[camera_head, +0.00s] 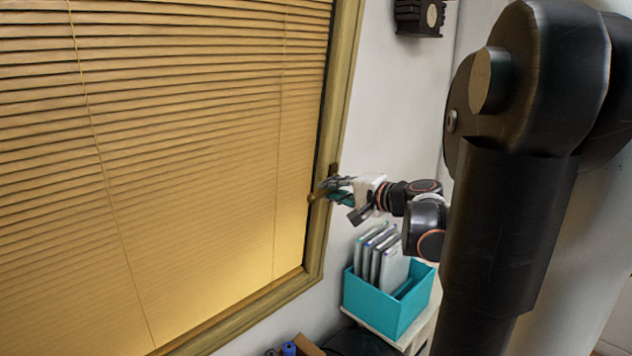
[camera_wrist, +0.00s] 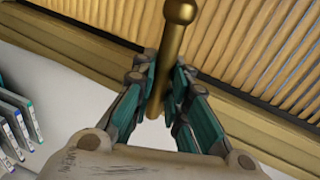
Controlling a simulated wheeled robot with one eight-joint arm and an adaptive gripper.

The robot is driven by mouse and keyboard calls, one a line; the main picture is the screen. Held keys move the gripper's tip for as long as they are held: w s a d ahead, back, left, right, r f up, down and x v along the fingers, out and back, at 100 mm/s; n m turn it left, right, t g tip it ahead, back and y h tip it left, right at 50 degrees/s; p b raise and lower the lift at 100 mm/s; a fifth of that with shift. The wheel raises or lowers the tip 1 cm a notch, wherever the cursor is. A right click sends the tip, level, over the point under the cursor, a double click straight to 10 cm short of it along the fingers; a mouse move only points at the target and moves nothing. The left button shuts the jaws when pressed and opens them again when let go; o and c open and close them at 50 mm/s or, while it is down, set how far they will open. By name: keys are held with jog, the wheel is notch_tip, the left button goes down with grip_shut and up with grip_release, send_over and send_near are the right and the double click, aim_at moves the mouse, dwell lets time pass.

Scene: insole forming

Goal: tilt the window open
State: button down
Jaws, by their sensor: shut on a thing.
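The window (camera_head: 190,160) has a wooden frame and is covered by closed tan blinds. It fills the left of the head view. A brass handle (camera_wrist: 176,50) with a round knob end sits on the frame. In the wrist view it runs between the teal fingers of my gripper (camera_wrist: 164,92), which are shut on it. In the head view the handle (camera_head: 315,196) sticks out to the left from the right side of the frame, and my gripper (camera_head: 338,186) reaches it from the right. The handle's mount is partly hidden by my fingers.
A teal box (camera_head: 385,302) with several upright folders stands on a light cabinet below my gripper. The folders also show at the left in the wrist view (camera_wrist: 16,125). A dark box-like fixture (camera_head: 420,16) hangs on the wall above. Blue-topped items sit at the bottom.

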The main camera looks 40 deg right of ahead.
jog(key=c, duration=1.9)
grip_release()
jog(key=o, duration=0.3)
jog(key=shift+w, duration=0.25)
jog(key=shift+s, duration=0.1)
